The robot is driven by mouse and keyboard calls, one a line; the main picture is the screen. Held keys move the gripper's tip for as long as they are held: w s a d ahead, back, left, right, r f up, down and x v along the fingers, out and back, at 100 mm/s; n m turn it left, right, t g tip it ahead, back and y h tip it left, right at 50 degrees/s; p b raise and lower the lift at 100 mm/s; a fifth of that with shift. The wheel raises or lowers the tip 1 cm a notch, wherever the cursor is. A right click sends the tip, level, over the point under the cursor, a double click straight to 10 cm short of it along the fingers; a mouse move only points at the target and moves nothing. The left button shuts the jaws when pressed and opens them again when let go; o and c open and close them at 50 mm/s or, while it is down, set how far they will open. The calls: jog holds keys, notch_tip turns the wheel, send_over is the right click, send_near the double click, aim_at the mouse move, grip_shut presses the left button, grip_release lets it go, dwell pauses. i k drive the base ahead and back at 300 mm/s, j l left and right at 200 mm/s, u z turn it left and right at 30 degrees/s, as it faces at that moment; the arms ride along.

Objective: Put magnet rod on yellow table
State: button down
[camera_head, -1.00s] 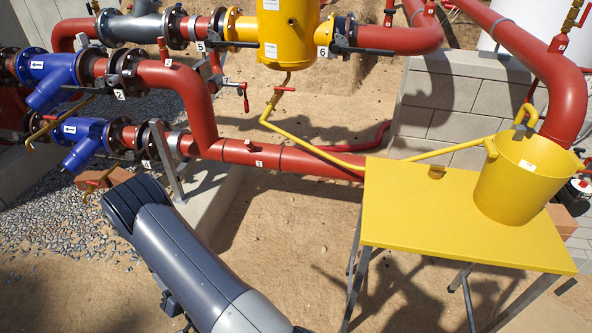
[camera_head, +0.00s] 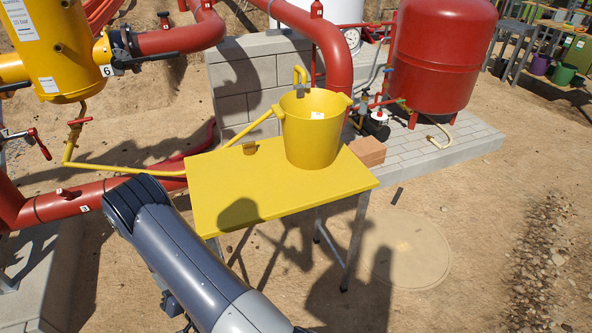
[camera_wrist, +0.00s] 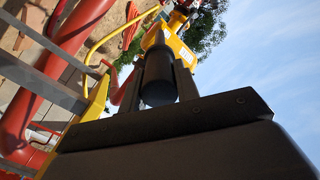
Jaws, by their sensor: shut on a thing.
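A yellow table (camera_head: 225,195) stands just beyond my arm in the head view, with a yellow bucket (camera_head: 310,130) near its far edge and a small brass-coloured block (camera_head: 249,147) at its back. In the wrist view, my gripper (camera_wrist: 159,88) is shut on a dark, round-ended cylinder, which looks like the magnet rod (camera_wrist: 158,72). Its far end is hard to make out against the yellow behind it. In the head view my arm reaches up in front of the table's left corner. My gripper and the rod do not show there.
Red pipes (camera_head: 100,197) and a yellow vessel (camera_head: 60,50) lie to the left. A grey block wall (camera_head: 240,90), red bricks (camera_head: 367,151) and a red tank (camera_head: 440,60) stand behind the table. The sandy ground on the right is largely open.

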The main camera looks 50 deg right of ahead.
aim_at(280, 184)
jog(key=k+l+z, duration=0.2)
jog(key=z, duration=0.25)
jog(key=k+l+z, duration=0.3)
jog(key=z, duration=0.15)
